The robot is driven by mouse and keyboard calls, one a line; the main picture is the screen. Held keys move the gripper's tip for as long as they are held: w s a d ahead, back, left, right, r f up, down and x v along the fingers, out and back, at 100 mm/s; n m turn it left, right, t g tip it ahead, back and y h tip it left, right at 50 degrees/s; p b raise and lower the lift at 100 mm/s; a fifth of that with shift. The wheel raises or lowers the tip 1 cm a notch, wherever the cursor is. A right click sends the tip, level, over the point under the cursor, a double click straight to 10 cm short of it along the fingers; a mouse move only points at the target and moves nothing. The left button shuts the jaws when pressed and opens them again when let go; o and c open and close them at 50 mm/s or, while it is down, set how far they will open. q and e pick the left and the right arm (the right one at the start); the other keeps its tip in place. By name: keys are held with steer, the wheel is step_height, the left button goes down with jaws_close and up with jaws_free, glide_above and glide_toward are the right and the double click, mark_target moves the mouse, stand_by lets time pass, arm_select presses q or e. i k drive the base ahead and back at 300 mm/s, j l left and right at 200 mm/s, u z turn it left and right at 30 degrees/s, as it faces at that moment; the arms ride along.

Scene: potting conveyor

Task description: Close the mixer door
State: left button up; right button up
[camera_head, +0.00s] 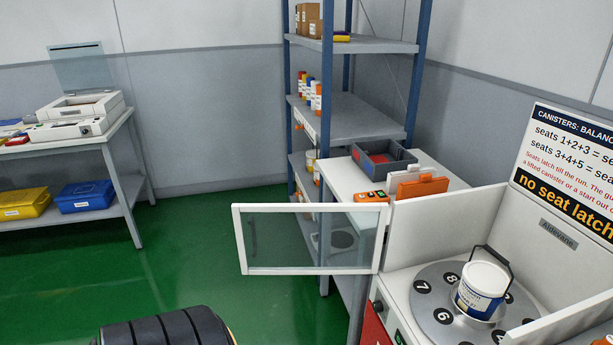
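The mixer door (238,240) is a white-framed clear panel. It stands wide open, swung out to the left from the front left edge of the white mixer (432,222). The mixer's inside is exposed, with a grey round plate (428,300) bearing numbered seats. A white and blue canister (481,290) with a dark raised handle stands on the plate, at the right of the view. Part of the mixer is cut off by the right and bottom edges. Neither of my grippers is in view.
Behind the door stand a shelf rack (355,118) and a white table (447,178) with a grey bin (402,152) and orange items. A bench (118,128) is at the far left. Green floor (200,235) is free left of the door.

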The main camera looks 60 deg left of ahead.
mark_target(382, 208)
steer(key=i+j, duration=0.1)
steer(key=j, duration=1.35)
steer(key=i+j, duration=0.15)
steer(key=j, duration=0.55)
steer(key=i+j, duration=0.1)
steer(key=j, duration=0.6)
steer(key=j+z, duration=0.2)
steer(key=j, duration=0.55)
steer(key=j+z, duration=0.2)
steer(key=j, duration=0.55)
steer(key=j+z, duration=0.25)
steer(key=j, duration=0.5)
steer(key=z, duration=1)
steer(key=k+l, duration=0.05)
